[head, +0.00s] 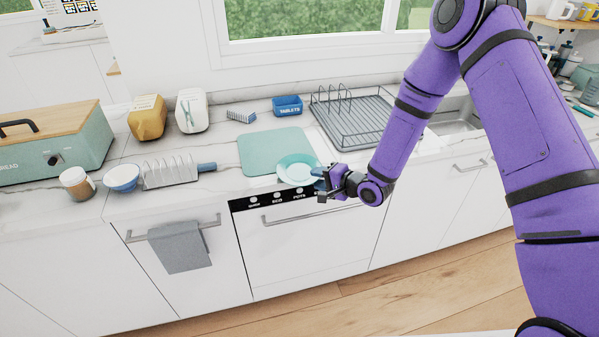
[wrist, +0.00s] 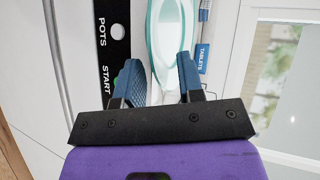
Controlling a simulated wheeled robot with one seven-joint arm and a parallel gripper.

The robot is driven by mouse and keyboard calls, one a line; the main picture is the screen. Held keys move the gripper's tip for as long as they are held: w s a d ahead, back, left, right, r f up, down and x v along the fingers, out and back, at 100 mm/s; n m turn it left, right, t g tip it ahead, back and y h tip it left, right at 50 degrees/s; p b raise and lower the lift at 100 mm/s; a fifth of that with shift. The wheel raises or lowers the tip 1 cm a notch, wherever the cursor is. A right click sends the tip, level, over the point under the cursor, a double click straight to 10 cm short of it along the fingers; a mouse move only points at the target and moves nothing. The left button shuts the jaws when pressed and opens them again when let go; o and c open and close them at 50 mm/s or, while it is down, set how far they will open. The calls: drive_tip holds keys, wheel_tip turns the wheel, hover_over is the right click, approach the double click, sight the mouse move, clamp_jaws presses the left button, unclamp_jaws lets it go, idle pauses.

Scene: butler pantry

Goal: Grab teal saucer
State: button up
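The teal saucer (head: 293,168) lies at the front edge of the counter, partly over the front right corner of a green mat (head: 262,150). My gripper (head: 322,182) is at the right side of the saucer, close to its rim, just above the dishwasher front. In the wrist view the saucer (wrist: 166,35) shows nearly edge-on ahead of my gripper (wrist: 160,68). The two blue fingers are apart, with part of the saucer seen between them. I cannot tell whether a finger touches it.
A dish rack (head: 352,118) stands behind my gripper. A blue tablets box (head: 287,106) is behind the mat. Left are a toast rack (head: 172,172), a blue bowl (head: 122,178), a jar (head: 76,183) and a bread box (head: 60,145). A towel (head: 180,247) hangs below.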

clamp_jaws()
